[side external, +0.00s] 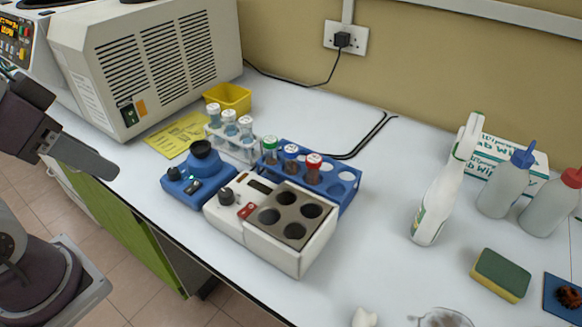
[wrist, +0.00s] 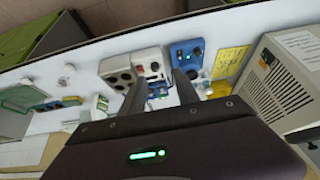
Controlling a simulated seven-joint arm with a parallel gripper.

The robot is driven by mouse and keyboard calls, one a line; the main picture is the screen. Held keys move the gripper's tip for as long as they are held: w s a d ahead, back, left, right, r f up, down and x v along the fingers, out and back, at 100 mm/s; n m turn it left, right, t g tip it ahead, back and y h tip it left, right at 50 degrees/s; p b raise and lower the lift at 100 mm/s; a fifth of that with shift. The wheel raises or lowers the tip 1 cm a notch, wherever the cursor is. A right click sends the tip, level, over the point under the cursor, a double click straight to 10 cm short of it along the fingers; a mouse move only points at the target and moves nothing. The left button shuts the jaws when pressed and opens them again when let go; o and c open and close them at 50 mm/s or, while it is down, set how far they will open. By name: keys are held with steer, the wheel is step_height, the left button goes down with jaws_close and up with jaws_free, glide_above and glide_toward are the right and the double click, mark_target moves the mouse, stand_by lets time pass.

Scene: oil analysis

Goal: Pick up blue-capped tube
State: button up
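The blue-capped tube (side external: 291,155) stands upright in a blue rack (side external: 348,192), between a green-capped tube (side external: 270,150) and a red-capped tube (side external: 313,168). My gripper (side external: 108,170) is at the left of the side view, well apart from the rack. In the wrist view my gripper (wrist: 158,82) shows two fingers spread apart with nothing held between them. The rack is seen small and partly between the fingers there, and I cannot make out the blue cap clearly.
A white block heater (side external: 265,225) stands in front of the rack. A blue mixer (side external: 197,175) and a rack of white-capped tubes (side external: 232,135) are to its left. A large beige machine (side external: 150,65) is behind. A spray bottle (side external: 445,190) stands right; the bench between is clear.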

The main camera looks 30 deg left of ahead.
steer(key=o, duration=0.3)
steer(key=w+d+r+m+g, duration=0.1)
steer(key=w+r+m, duration=0.25)
steer(key=w, duration=0.45)
steer(key=m+g, duration=0.4)
steer(key=m, duration=0.7)
glide_toward(292, 149)
steer(key=s+f, duration=0.2)
steer(key=w+f, duration=0.1)
steer(key=w+d+f+m, duration=0.1)
steer(key=f, duration=0.1)
steer(key=shift+f+g, duration=0.15)
steer(key=shift+g, duration=0.15)
steer(key=f, duration=0.4)
steer(key=a+f, duration=0.1)
steer(key=f, duration=0.1)
steer(key=shift+w+f, duration=0.25)
steer(key=shift+f, duration=0.35)
jaws_close()
